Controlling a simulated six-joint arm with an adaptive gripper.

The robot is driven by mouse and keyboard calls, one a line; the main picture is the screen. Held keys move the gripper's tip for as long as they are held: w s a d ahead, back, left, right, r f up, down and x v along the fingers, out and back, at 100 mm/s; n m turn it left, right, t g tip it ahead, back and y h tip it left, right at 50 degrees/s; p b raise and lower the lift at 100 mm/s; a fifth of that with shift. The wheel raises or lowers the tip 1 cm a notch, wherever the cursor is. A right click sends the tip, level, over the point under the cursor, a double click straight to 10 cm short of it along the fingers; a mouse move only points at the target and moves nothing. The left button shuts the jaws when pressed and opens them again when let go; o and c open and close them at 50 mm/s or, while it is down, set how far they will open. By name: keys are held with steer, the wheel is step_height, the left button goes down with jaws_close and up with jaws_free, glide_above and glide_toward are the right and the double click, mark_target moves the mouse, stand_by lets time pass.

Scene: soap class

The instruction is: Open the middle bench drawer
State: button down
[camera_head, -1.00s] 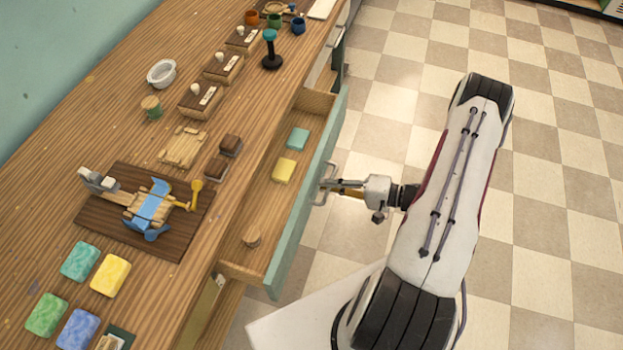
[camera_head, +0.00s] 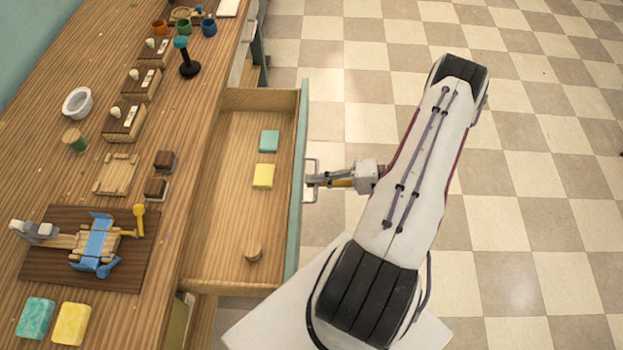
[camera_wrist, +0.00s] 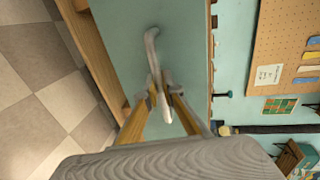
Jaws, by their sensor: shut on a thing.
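The middle bench drawer (camera_head: 222,230) stands well out from the bench, with a pale wood inside and a teal front (camera_head: 297,200). Its metal bar handle (camera_head: 311,168) is on the outer face. My gripper (camera_head: 314,181) is shut on the handle from the right side. In the wrist view my gripper (camera_wrist: 160,98) has its fingers closed around the handle (camera_wrist: 152,45), in front of the teal drawer face (camera_wrist: 120,25). Inside the drawer lie a teal soap block (camera_head: 269,141), a yellow soap block (camera_head: 263,176) and a small round wooden piece (camera_head: 252,251).
The wooden bench top (camera_head: 60,170) holds a dark board (camera_head: 40,270) with a blue-and-wood fixture, soap blocks (camera_head: 35,318), a white bowl (camera_head: 77,103) and a black stand with a teal top (camera_head: 187,58). The checkered floor (camera_head: 540,200) to the right is clear.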

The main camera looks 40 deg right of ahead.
steer(key=c, duration=2.2)
jaws_free()
steer(key=shift+d, duration=0.1)
steer(key=shift+v, duration=5.95)
